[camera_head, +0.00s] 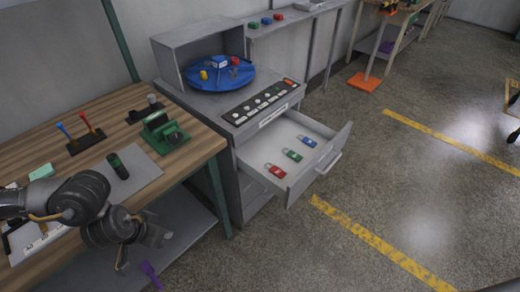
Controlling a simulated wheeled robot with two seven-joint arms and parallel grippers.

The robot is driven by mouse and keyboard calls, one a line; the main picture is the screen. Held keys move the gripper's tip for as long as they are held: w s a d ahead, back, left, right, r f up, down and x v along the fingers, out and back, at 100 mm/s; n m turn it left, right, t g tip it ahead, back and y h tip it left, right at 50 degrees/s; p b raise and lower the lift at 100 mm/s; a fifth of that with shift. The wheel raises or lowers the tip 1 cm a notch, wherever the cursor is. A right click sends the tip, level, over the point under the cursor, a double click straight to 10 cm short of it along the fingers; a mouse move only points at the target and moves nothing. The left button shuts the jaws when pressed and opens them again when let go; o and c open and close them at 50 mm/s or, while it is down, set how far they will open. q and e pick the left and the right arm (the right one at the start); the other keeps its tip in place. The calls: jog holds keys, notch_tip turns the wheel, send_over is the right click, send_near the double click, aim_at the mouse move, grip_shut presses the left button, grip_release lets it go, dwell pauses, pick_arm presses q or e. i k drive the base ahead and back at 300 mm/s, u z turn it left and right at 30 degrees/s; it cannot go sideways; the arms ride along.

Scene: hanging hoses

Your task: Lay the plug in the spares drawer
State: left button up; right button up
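A dark cylinder with a green band (118,166), which may be the plug, is on the grey mat (145,180) on the wooden workbench. The open drawer (335,157) sticks out of the grey cabinet and holds a red padlock (275,171), a green padlock (292,155) and a blue padlock (307,141), with bare floor around them. My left arm comes in from the left over the bench. Its gripper (122,262) hangs past the bench's front edge, below the cylinder and apart from it; its fingers are too unclear to read. My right gripper is not in view.
A green vise-like device (162,132) stands at the bench's right end. A rack with blue and red handled tools (84,140) stands further back. A blue turntable (219,76) sits in the cabinet's hood, above a row of knobs (262,101). The floor right of the drawer is clear.

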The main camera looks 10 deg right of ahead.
aim_at(298, 148)
jog(key=z, duration=0.7)
jog(key=k, duration=0.9)
jog(key=z, duration=0.9)
jog(key=k, duration=0.35)
jog(key=z, duration=0.75)
jog(key=i, duration=3.45)
jog(key=u, duration=1.5)
jog(key=i, duration=0.9)
jog(key=u, duration=1.5)
jog(key=i, duration=0.8)
